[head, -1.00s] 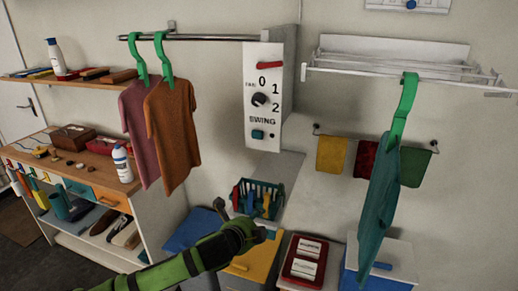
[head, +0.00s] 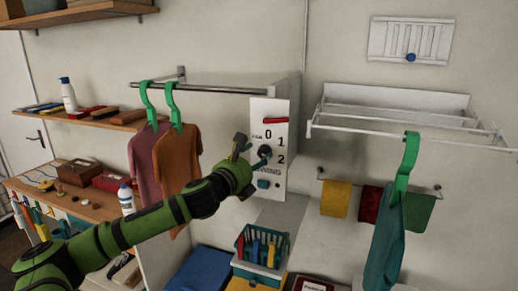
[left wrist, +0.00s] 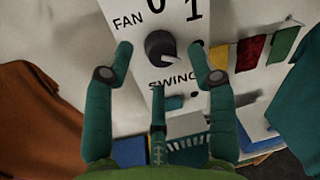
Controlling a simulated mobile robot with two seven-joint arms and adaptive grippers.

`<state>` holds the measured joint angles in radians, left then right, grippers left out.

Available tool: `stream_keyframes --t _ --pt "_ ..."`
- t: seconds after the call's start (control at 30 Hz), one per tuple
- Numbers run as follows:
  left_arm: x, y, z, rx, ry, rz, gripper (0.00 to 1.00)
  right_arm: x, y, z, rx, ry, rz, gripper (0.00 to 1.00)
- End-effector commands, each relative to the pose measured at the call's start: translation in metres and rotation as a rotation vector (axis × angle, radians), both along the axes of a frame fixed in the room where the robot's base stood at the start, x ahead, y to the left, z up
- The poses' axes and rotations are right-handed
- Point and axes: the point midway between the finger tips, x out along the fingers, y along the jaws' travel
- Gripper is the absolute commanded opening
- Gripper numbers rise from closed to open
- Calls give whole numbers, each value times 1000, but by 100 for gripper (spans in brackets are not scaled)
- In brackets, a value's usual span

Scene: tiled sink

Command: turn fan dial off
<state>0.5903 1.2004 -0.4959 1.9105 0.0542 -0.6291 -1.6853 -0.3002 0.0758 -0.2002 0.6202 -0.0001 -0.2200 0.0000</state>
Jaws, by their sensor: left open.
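The fan dial (left wrist: 161,47) is a round black knob with a light pointer on a white panel (head: 256,111). The panel is marked FAN, 0, 1, 2 and SWING. In the left wrist view the pointer aims right and slightly down, toward the 2 side. The dial (head: 264,151) is partly covered by my gripper in the head view. My left gripper (left wrist: 167,62) is open, its two upper fingers on either side of the dial and a third finger below it. Contact with the dial cannot be told. My right gripper is not in view.
A teal button (head: 263,184) sits low on the panel and a red bar (head: 275,120) near its top. A basket (head: 262,245) stands below, and a wire rack (head: 400,125) is to the right.

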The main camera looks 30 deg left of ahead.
Motion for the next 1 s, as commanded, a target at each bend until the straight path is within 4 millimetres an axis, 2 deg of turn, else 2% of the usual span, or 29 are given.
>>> stream_keyframes --t 0.03,0.2,0.53,0.57,0.6,0.67,0.7,1.0 --pt "7 0 4 -5 -1 0 57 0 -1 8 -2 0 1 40" --pt "21 1 2 -1 0 -1 57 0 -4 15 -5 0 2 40" --pt "24 2 -1 0 0 -1 57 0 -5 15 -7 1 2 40" --pt "24 2 -1 0 0 -1 49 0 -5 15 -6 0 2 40" --pt "24 2 -1 0 0 -1 33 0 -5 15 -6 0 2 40" --pt "24 2 -1 0 0 -1 9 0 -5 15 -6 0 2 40" --pt "24 2 0 0 0 -1 0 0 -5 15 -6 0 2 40" --pt "24 2 0 -15 -4 0 0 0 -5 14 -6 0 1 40"
